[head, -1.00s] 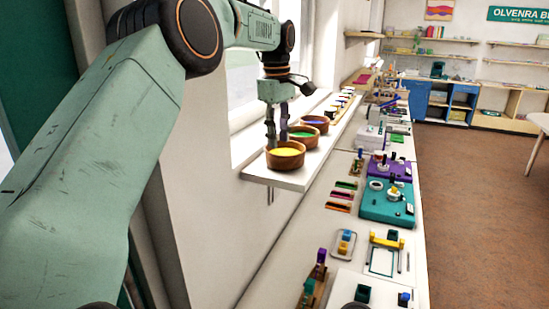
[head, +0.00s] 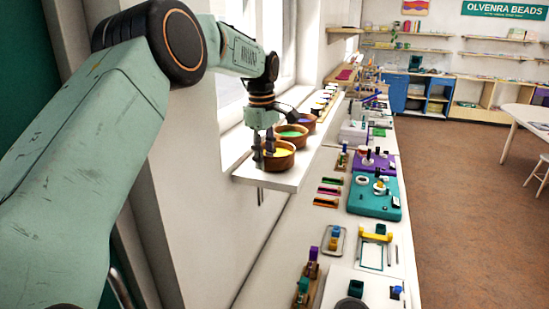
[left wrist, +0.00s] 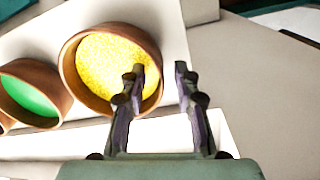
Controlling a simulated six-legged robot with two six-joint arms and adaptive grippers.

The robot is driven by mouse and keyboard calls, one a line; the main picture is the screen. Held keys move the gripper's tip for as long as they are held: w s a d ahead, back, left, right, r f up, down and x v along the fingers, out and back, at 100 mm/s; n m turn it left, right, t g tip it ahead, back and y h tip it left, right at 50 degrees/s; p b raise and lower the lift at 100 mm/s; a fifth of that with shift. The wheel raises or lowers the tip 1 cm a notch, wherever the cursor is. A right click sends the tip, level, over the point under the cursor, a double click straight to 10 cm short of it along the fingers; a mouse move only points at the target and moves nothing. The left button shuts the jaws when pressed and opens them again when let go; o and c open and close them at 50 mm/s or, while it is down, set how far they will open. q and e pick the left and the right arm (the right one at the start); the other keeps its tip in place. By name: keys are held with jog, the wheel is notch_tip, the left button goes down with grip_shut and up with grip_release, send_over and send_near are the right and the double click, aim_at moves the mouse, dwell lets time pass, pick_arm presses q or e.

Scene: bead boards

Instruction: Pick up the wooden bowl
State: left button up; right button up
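The wooden bowl with yellow beads (head: 284,165) stands upright on the near end of the white sill shelf. It also shows in the left wrist view (left wrist: 68,72). My left gripper (head: 263,155) is at the bowl's left rim, fingers pointing down. In the left wrist view the gripper (left wrist: 159,72) is open, with one finger over the yellow beads and the other outside the rim. The bowl wall lies between them. I cannot tell whether either finger touches it. My right gripper is in no view.
A wooden bowl with green beads (head: 291,143) stands just behind, and one with purple-blue beads (head: 309,127) beyond it. The shelf (head: 290,184) ends close to the yellow bowl. A lower white counter holds bead tools, including a teal board (head: 365,205).

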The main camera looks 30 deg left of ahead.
pick_arm(q)
jog(key=shift+s+d+f, duration=0.1)
jog(key=shift+s+f, duration=0.2)
jog(key=shift+w, duration=0.1)
jog(key=shift+w+f, duration=0.2)
jog(key=shift+w, duration=0.05)
jog(key=c, duration=0.5)
jog(key=shift+c, duration=0.5)
jog(key=shift+s+r, duration=0.15)
jog(key=shift+s, duration=0.15)
grip_shut()
jog(key=shift+w, duration=0.15)
